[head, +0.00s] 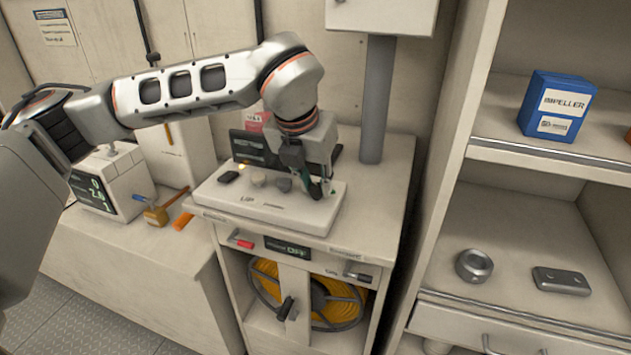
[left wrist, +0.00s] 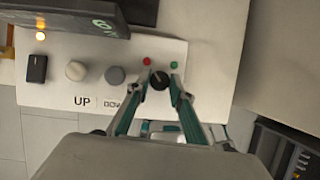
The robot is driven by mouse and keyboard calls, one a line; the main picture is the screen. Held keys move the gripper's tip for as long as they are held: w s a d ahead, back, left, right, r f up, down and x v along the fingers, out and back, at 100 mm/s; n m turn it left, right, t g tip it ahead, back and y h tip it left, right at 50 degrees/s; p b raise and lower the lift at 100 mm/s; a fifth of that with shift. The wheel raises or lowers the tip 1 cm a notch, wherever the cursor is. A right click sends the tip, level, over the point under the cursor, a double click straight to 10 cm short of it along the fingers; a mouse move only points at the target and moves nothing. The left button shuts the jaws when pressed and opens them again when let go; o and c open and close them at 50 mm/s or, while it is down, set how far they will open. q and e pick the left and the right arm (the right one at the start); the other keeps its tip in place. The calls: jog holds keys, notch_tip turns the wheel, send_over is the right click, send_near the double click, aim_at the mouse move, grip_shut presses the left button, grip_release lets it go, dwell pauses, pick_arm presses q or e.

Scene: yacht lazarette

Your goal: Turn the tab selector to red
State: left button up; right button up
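The tab selector, a small black round knob (left wrist: 159,80), is on a white control panel (left wrist: 60,98), with a red dot (left wrist: 147,61) at its upper left and a green dot (left wrist: 174,65) at its upper right. A pale mark shows on the knob; its exact direction is hard to read. My left gripper (left wrist: 160,74) points down at the panel, its two fingers on either side of the knob with small gaps visible. In the head view the left gripper (head: 318,188) hides most of the knob. My right gripper is not in view.
On the same panel are a black rocker switch (left wrist: 37,68), a white button (left wrist: 76,70) and a grey button (left wrist: 115,75). A dark display (left wrist: 75,15) stands behind them. A grey post (head: 377,100) rises behind the panel; a shelf unit (head: 520,170) stands at the right.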

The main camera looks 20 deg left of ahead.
pick_arm(q)
jog(key=o, duration=0.3)
jog(key=v, duration=1.2)
jog(key=shift+s+f, duration=0.1)
